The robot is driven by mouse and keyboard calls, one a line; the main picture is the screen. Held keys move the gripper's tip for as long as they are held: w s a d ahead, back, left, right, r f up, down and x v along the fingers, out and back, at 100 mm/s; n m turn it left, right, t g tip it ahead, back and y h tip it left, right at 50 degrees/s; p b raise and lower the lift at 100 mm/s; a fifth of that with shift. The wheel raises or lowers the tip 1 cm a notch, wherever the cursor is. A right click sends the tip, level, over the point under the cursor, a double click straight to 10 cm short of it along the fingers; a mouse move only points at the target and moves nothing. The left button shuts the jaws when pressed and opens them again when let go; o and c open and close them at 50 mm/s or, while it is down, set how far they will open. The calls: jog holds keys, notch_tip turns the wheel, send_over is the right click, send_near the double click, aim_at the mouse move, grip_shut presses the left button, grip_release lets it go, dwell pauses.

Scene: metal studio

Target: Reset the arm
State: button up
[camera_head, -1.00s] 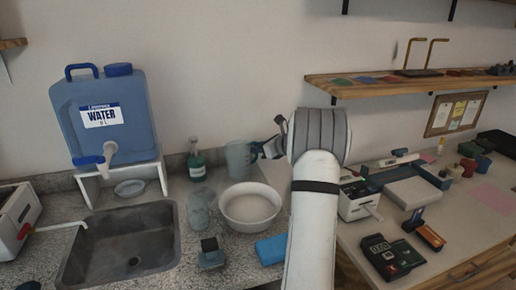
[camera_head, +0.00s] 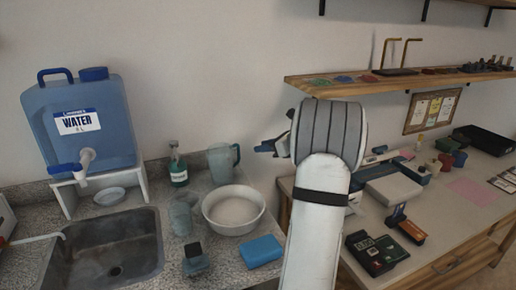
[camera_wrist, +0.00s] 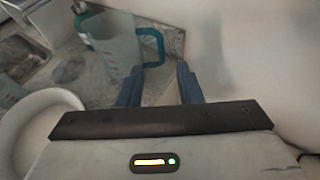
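My gripper (camera_head: 268,148) is held above the counter, mostly hidden behind my arm in the head view, with its tips pointing left. In the wrist view, its two blue fingers (camera_wrist: 158,88) stand apart with a gap between them, and nothing is held. A clear pitcher with a teal handle (camera_wrist: 112,45) stands on the counter beyond the fingertips. The pitcher also shows in the head view (camera_head: 220,163), left of the gripper and apart from it.
A white bowl (camera_head: 233,226), a blue sponge (camera_head: 261,252), a glass (camera_head: 183,215) and a green bottle (camera_head: 178,168) stand near the sink (camera_head: 105,250). A blue water jug (camera_head: 80,125) sits on a white stand. A wooden shelf (camera_head: 350,88) runs along the wall.

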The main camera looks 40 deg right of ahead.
dwell(0.6)
jog(key=w+a+r+m+t+h+p, duration=0.1)
jog(key=w+a+r+m+t+h, duration=0.1)
jog(key=w+a+r+m+h, duration=0.5)
jog(key=s+a+r+m+g+h+p, duration=0.1)
jog(key=s+a+r+m+g+h, duration=0.35)
jog(key=m, duration=1.05)
jog(key=s+a+f+m+g+y, duration=0.2)
jog(key=s+a+f+m, duration=0.2)
jog(key=s+a+m, duration=0.2)
jog(key=s+a+f+m+g+y+p, duration=0.1)
jog(key=s+a+f+m+g+y, duration=0.1)
jog(key=s+a+m, duration=0.4)
jog(key=s+a+f+m+g+y+p, duration=0.1)
jog(key=s+a+f+m+g+y, duration=0.2)
jog(key=s+a, duration=1)
jog(key=s+f+m, duration=0.3)
jog(key=s, duration=0.1)
jog(key=shift+s+f+g, duration=0.3)
jog(key=shift+f+g, duration=0.05)
jog(key=shift+f, duration=0.05)
